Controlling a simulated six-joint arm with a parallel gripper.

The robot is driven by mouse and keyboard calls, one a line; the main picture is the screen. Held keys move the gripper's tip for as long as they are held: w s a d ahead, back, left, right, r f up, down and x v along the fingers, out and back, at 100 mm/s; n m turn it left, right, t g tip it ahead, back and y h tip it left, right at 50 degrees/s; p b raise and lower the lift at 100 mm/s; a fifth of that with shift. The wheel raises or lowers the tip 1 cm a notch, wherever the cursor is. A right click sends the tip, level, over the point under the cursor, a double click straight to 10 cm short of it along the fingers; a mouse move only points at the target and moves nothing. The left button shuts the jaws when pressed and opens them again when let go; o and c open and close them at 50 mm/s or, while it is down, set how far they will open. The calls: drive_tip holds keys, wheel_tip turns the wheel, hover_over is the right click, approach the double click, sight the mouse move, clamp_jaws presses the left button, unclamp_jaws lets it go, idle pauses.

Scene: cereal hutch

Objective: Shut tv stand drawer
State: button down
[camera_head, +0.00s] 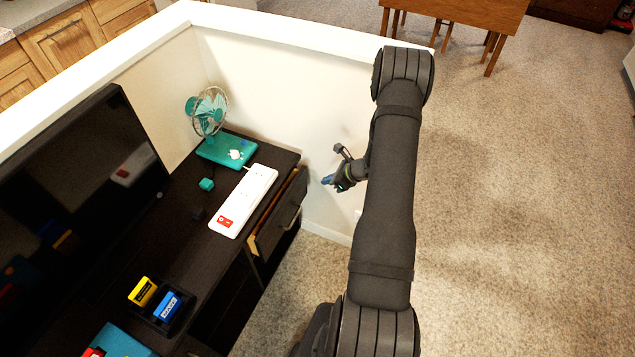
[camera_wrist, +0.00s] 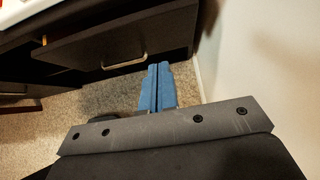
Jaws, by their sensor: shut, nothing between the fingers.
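The dark tv stand (camera_head: 190,255) stands at the left in the head view. Its drawer (camera_head: 277,222) at the far end sticks out from the front, with a light wooden side edge and a metal bar handle (camera_head: 291,217). The drawer front (camera_wrist: 110,45) and its handle (camera_wrist: 124,64) also show in the wrist view. My gripper (camera_head: 327,181) is off to the right of the drawer, near the white wall. In the wrist view my gripper's blue fingers (camera_wrist: 158,75) are together and empty, pointing toward the drawer's right part. Whether they touch it I cannot tell.
A white half wall (camera_head: 285,95) closes the far end. Carpet (camera_head: 500,220) is clear at right.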

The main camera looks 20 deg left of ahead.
drive_tip(key=c, duration=2.1)
unclamp_jaws()
drive_tip(key=shift+v, duration=1)
drive_tip(key=o, duration=0.4)
drive_tip(key=shift+s+d+f, duration=0.1)
drive_tip(key=shift+d, duration=0.1)
drive_tip(key=shift+o, duration=1.1)
drive_tip(key=s+d+f+h, duration=0.2)
drive_tip(key=f, duration=0.3)
drive_tip(key=s+d+f+h, duration=0.2)
drive_tip(key=d+f+h, duration=0.1)
drive_tip(key=f, duration=0.3)
drive_tip(key=shift+s+d+n, duration=0.3)
drive_tip(key=shift+d+n, duration=0.05)
drive_tip(key=shift+n, duration=0.05)
drive_tip(key=s+d+f+n+t+h, duration=0.1)
drive_tip(key=s+d+f+h, duration=0.15)
drive_tip(key=d+f, duration=0.2)
drive_tip(key=n+t+y, duration=0.9)
drive_tip(key=t+y, duration=0.1)
drive_tip(key=t, duration=0.1)
approach(295, 217)
drive_tip(key=x, duration=1)
drive_tip(key=shift+w+f, duration=0.25)
drive_tip(key=shift+f, duration=0.05)
